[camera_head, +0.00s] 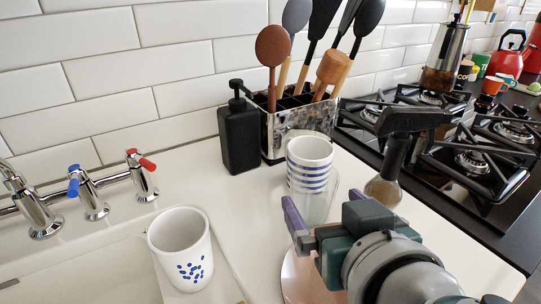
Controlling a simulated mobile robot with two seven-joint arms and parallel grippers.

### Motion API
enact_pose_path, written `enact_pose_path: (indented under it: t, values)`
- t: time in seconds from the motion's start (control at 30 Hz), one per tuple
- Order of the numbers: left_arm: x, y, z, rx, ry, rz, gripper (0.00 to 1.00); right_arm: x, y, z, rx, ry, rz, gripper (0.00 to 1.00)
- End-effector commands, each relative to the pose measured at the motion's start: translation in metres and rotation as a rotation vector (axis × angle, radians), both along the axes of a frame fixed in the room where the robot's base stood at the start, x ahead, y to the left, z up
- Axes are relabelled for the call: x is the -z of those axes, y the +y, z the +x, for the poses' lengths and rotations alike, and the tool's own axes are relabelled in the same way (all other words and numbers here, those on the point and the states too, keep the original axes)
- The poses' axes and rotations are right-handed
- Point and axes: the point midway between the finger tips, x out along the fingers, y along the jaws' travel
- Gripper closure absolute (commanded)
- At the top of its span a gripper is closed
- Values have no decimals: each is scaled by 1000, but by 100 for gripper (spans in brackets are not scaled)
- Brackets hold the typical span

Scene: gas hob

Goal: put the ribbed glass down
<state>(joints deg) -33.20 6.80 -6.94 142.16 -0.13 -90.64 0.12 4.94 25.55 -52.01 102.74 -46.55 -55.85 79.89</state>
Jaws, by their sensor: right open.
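The ribbed glass (316,205) is clear and stands upright on the white counter, in front of a white cup with blue stripes (309,151). It partly overlaps that cup in the view. My right gripper (325,208) comes in from the lower right with its purple-tipped fingers spread, one on each side of the glass. I cannot tell whether either finger touches it. The gripper hides part of the counter near the glass base. My left gripper is not in view.
A black soap dispenser (239,135) and a utensil holder (296,126) stand behind. A white cup with blue dots (182,250) is at the left by the sink. A dark-handled object (392,165) stands right of the glass. A pinkish round item (297,275) lies in front; the hob (475,165) is right.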

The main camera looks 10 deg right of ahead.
Motion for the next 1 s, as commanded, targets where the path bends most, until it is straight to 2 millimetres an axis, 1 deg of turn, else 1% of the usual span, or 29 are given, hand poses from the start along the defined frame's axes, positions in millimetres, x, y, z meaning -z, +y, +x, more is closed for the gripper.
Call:
enact_pose_path:
  t: [0.17,0.33,0.43,0.53,0.77,1.0]
  values:
    - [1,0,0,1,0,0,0,4,-1,14,0,-1,0,0]
    - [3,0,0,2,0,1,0,9,-4,38,0,-2,-2,0]
    - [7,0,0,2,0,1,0,16,-4,49,1,1,0,0]
    - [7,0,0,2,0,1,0,18,-4,55,0,2,1,0]
    - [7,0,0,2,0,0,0,19,-4,56,1,4,2,0]
    - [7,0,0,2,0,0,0,19,-5,56,0,3,1,26]
